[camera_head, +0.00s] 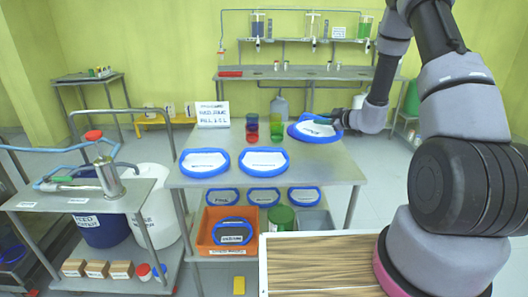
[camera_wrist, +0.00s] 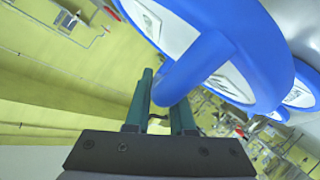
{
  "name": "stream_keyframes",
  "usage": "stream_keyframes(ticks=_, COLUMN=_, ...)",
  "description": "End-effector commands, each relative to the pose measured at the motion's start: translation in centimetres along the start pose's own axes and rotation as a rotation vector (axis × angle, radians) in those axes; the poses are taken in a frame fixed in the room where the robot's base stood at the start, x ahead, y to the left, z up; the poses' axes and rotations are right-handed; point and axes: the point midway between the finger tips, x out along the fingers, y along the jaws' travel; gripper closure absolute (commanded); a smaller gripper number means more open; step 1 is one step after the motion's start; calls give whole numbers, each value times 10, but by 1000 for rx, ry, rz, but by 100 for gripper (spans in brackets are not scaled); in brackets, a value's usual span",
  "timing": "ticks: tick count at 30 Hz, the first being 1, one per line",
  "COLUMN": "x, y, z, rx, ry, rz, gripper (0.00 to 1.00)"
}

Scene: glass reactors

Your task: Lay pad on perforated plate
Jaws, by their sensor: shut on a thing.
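My gripper (camera_head: 337,119) is at the far right corner of the steel table. Its teal fingers (camera_wrist: 162,100) are shut on the blue rim of a round pad (camera_head: 315,132) with a white, labelled middle. The pad fills the top of the wrist view (camera_wrist: 208,62) and looks tilted there. In the head view it is over the table's back right part; I cannot tell whether it touches the top. Two similar blue-rimmed pads, a left one (camera_head: 205,163) and a right one (camera_head: 264,162), lie flat on the table. I cannot make out a perforated plate.
The steel table (camera_head: 300,172) has bare room at its front right. Red and green containers (camera_head: 276,130) and a sign (camera_head: 212,114) stand at its back. Several more pads are below, one in an orange bin (camera_head: 207,240). A metal vessel (camera_head: 108,178) stands on the left cart.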

Motion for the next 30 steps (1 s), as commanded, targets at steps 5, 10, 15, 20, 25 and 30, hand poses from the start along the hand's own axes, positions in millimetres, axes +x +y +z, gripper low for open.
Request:
stream_keyframes(ticks=5, x=12, y=-20, z=26, rx=2, ry=0, rz=-6, gripper=100)
stream_keyframes(ticks=10, x=18, y=-31, z=42, rx=1, ry=2, rz=-4, gripper=100)
stream_keyframes(ticks=15, x=23, y=-38, z=52, rx=0, ry=1, rz=-4, gripper=100)
stream_keyframes(ticks=20, x=30, y=-53, z=72, rx=1, ry=0, rz=-5, gripper=100)
stream_keyframes(ticks=25, x=32, y=-55, z=76, rx=0, ry=2, rz=-2, gripper=100)
stream_keyframes(ticks=30, x=32, y=-55, z=77, rx=0, ry=2, rz=-3, gripper=100)
